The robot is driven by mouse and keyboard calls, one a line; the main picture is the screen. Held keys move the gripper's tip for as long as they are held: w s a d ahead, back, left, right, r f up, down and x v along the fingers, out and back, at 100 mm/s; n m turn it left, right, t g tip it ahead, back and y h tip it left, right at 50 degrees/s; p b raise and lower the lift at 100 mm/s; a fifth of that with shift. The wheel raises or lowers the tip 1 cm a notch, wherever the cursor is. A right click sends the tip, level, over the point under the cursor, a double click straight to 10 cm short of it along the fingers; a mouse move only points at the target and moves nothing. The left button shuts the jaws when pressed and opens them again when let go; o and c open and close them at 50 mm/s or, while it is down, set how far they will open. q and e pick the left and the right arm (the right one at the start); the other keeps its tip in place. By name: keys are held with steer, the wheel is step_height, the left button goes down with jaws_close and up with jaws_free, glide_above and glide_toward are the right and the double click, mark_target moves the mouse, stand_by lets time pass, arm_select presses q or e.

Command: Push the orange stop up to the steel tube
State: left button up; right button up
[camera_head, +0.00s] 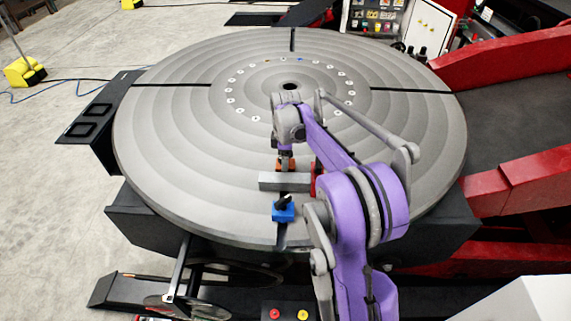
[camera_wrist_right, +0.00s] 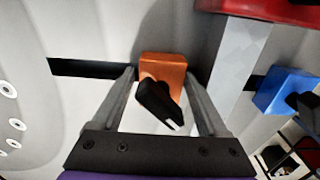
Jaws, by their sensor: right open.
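The orange stop (camera_wrist_right: 163,67) with a black lever (camera_wrist_right: 158,102) sits on the dark slot of the round table. It also shows in the head view (camera_head: 286,164), partly hidden by my right gripper. My right gripper (camera_wrist_right: 160,74) is open, with one finger on each side of the stop. The grey steel tube (camera_head: 284,181) lies across the slot, and it also shows in the wrist view (camera_wrist_right: 236,62). A narrow gap shows between stop and tube, and the right-hand finger is at that gap. Whether the fingers touch the stop I cannot tell. My left gripper is out of view.
A blue stop (camera_head: 284,212) with a black lever stands on the slot at the tube's near side. A red block (camera_head: 317,180) is at the tube's right end, partly behind my arm. The round table (camera_head: 185,140) is otherwise mostly clear.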

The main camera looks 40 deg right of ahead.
steer(key=shift+s+a, duration=0.1)
steer(key=shift+r+p, duration=1.15)
steer(key=shift+r, duration=1.25)
steer(key=shift+r+p, duration=0.5)
steer(key=shift+r, duration=0.75)
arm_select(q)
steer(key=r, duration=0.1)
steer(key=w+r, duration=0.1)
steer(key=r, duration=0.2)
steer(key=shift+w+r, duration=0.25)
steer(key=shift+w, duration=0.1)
arm_select(e)
steer(key=shift+f, duration=0.15)
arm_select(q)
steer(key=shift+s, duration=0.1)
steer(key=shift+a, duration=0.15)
arm_select(e)
steer(key=shift+a, duration=0.1)
